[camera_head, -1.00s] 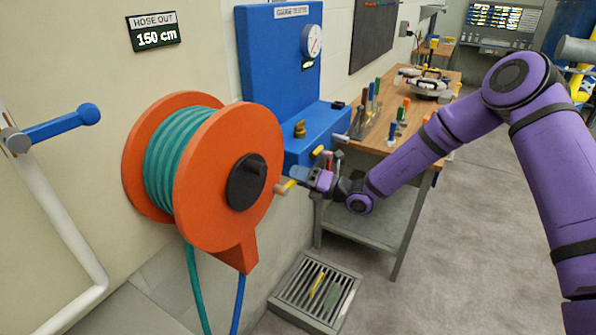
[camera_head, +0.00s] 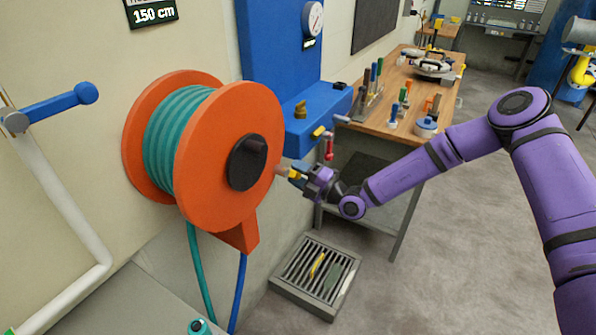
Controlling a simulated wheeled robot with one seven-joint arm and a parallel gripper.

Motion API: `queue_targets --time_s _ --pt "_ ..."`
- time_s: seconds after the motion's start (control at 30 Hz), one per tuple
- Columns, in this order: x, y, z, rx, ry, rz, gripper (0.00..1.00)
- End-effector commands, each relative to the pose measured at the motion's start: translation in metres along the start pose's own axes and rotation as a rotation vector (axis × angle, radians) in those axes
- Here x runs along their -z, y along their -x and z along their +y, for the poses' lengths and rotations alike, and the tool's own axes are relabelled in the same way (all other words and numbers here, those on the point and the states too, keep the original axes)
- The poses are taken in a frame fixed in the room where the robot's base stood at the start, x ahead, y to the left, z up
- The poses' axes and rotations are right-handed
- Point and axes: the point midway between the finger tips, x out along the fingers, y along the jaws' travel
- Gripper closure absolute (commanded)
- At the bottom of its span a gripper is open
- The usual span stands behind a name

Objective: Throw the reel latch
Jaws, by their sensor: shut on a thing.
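The orange reel (camera_head: 213,190), wound with green hose (camera_head: 172,142), is on the wall at left, with a dark hub (camera_head: 247,162) on its face. A tan knob (camera_head: 282,170) sticks out at the right edge of the reel. My gripper (camera_head: 294,173) is at that knob, with its yellow fingertips shut on it. The fingers hide part of the knob, and whether it is the latch or a crank handle I cannot tell. No separate latch is clear on the reel.
A blue bench unit (camera_head: 318,124) with a gauge stands just behind my gripper. A wooden workbench (camera_head: 380,118) with tools is to the right. A floor grate (camera_head: 290,281) lies below. A blue lever (camera_head: 55,104) is on a white pipe at left. The right floor is clear.

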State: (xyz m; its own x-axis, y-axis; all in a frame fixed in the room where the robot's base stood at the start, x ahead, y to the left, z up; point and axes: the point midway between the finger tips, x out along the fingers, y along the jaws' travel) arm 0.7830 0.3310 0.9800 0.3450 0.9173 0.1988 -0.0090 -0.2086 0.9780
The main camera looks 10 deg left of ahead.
Motion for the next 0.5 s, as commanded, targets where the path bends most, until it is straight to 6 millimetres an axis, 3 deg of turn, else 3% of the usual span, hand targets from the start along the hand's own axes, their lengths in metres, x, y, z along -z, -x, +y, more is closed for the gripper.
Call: queue_targets --time_s 0.03,0.5 --pt "0.0056 0.0031 -0.007 0.014 -0.015 0.006 1.0" --pt "0.0089 0.0029 -0.0102 0.017 -0.033 0.007 1.0"
